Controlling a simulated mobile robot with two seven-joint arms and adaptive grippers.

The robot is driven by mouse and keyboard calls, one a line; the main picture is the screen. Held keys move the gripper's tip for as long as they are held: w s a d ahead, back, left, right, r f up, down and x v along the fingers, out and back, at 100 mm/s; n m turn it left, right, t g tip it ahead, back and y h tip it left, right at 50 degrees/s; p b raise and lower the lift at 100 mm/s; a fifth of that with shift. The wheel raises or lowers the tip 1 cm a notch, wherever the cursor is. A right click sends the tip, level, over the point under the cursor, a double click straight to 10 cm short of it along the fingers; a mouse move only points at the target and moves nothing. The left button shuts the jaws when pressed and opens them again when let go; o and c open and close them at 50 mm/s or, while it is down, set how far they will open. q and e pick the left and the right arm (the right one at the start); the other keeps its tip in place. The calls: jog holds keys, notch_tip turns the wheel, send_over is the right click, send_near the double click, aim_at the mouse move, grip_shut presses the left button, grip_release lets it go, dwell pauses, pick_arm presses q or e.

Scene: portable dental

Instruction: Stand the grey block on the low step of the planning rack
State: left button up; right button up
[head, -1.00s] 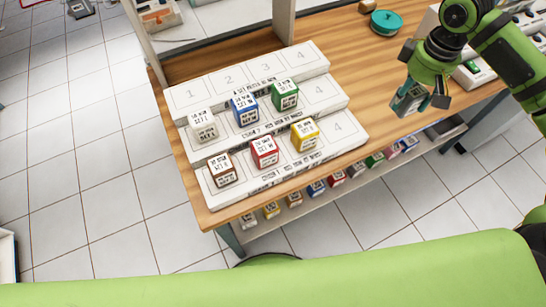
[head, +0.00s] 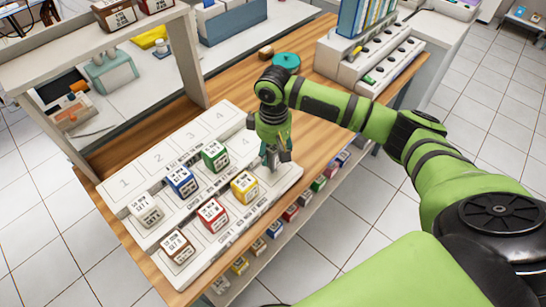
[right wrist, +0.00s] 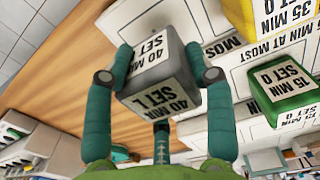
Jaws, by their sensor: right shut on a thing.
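The grey block (right wrist: 150,72) has white labels reading "40 MIN". In the right wrist view it sits between the two fingers of my right gripper (head: 275,155), which is shut on it. In the head view the fingers mostly hide the block. The gripper points down over the right end of the planning rack (head: 228,242), by the low step's slot beside the yellow block (head: 245,186). I cannot tell whether the block touches the step. The low step also carries a brown block (head: 178,246) and a red block (head: 212,216). My left gripper is out of view.
The middle step holds a white block (head: 146,209), a blue block (head: 181,181) and a green block (head: 215,155). The top step is empty. A teal round item (head: 286,62) lies behind my arm. Several coloured blocks sit on a shelf below the wooden table.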

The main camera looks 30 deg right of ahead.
aim_at(274, 146)
notch_tip(274, 146, down, 3)
jog(key=shift+f+p, duration=0.15)
jog(key=shift+p, duration=0.3)
jog(key=shift+f, duration=0.45)
jog(key=o, duration=1.2)
jog(key=shift+f, duration=0.1)
notch_tip(274, 146, up, 12)
jog(key=shift+r+b, duration=0.15)
jog(key=shift+b, duration=0.55)
jog(key=shift+s, duration=0.1)
